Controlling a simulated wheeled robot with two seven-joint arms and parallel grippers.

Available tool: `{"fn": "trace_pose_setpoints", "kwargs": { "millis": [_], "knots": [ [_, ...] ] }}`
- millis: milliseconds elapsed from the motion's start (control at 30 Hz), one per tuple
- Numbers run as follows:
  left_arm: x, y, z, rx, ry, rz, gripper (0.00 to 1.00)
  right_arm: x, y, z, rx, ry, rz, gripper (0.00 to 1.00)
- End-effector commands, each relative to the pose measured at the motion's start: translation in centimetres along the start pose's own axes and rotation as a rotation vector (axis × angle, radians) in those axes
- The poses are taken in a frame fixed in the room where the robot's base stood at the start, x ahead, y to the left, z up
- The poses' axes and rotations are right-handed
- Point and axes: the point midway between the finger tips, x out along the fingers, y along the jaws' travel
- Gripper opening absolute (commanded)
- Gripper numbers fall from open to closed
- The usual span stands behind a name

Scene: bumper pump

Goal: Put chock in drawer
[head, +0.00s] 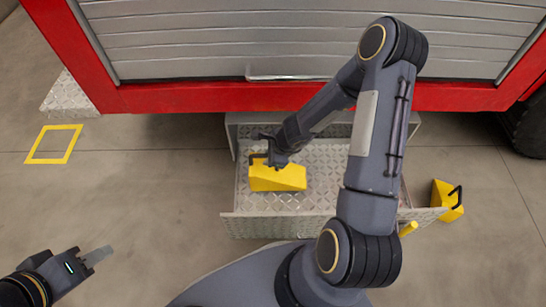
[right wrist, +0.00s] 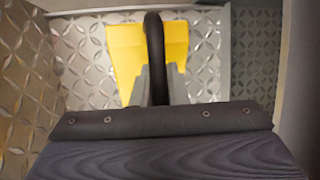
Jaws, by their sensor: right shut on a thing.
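A yellow wedge chock (head: 277,178) with a black handle is inside the open metal drawer (head: 275,227), toward its left part. My right gripper (head: 268,155) is over the chock's left end, shut on its handle. In the right wrist view the black handle runs between the grey fingertips (right wrist: 158,85), with the yellow chock (right wrist: 126,55) behind it and the patterned drawer floor around it. Whether the chock's underside touches the drawer floor is hard to tell. A second yellow chock (head: 446,198) with a black handle stands on the floor right of the drawer. My left gripper (head: 97,257) is empty at the lower left.
A red vehicle body (head: 200,98) with a grey roller shutter (head: 300,40) rises behind the drawer. A yellow square outline (head: 54,144) marks the floor at left. A tire (head: 533,125) stands at far right. My right arm hides the drawer's right part.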

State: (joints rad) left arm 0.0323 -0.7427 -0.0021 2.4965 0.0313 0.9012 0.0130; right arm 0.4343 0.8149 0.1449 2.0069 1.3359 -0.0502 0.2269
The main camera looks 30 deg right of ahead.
Motion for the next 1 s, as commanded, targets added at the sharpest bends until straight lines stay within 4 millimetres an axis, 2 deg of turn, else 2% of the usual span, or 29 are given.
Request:
{"fn": "trace_pose_setpoints", "kwargs": {
  "millis": [100,300,700,733,833,867,1000],
  "knots": [
    [0.6,-0.3,0.3,0.000,0.000,0.000,0.36,1.3,-0.1,0.4,-0.004,-0.004,-0.002,0.00],
    [2.6,-1.2,1.3,0.000,0.000,0.000,0.36,3.7,0.4,-0.8,-0.001,-0.003,-0.002,0.00],
    [2.7,-1.2,1.4,0.000,0.000,0.000,0.36,3.9,0.5,-0.9,-0.003,-0.003,-0.002,0.00],
    [2.6,-1.2,1.3,0.000,0.000,0.000,0.36,3.8,0.5,-1.0,-0.001,0.000,0.000,0.17],
    [2.6,-1.2,1.3,0.000,0.000,0.000,0.36,3.8,0.5,-1.0,-0.001,0.000,0.000,0.30],
    [2.6,-1.2,1.3,0.000,0.000,0.000,0.36,3.8,0.5,-1.0,-0.001,0.000,0.000,0.34],
    [2.6,-1.2,1.3,0.000,0.000,0.000,0.36,3.8,0.5,-1.0,-0.001,0.000,0.000,0.35]
  ]
}}
